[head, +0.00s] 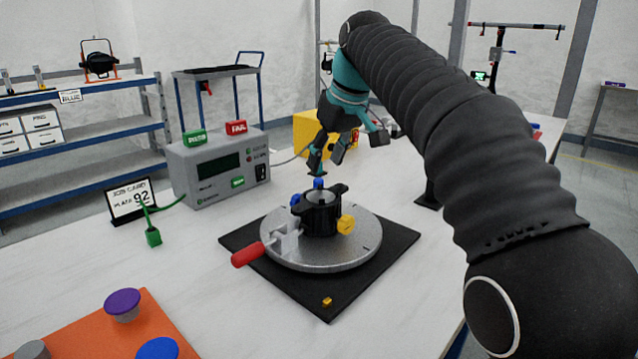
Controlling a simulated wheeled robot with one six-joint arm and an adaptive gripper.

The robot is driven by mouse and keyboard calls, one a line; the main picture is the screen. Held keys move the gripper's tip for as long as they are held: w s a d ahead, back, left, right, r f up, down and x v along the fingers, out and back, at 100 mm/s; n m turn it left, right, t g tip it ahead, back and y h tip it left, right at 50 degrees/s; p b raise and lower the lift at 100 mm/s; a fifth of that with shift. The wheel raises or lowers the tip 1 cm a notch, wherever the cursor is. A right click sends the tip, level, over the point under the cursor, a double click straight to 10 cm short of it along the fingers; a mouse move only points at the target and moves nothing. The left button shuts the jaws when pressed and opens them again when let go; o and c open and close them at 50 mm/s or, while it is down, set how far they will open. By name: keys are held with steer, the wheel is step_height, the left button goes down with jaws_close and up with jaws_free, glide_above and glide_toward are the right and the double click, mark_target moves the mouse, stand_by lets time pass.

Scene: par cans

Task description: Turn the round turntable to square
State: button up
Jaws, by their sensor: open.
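The round turntable (355,255) is a grey metal disc on a black square base plate (388,265) on the white table. A black clamp-like fixture (322,216) stands on its middle, with blue knobs on it and a yellow knob (346,224) at its right. A red handle (248,255) sticks out from a metal block at the disc's left front edge. A small yellow mark (327,301) is on the base plate near its front corner. My gripper (326,168) is open and empty, pointing down above and behind the fixture, apart from it.
A grey tester box (215,178) with green and red labels stands behind left. An orange board (150,325) with coloured knobs is front left. A yellow box (308,130) stands behind. The front middle of the table is clear.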

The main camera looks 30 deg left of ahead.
mark_target(319, 179)
steer(key=b+x, duration=0.1)
steer(key=x, duration=0.5)
steer(key=shift+a+f, duration=0.1)
steer(key=shift+f, duration=0.3)
jaws_close()
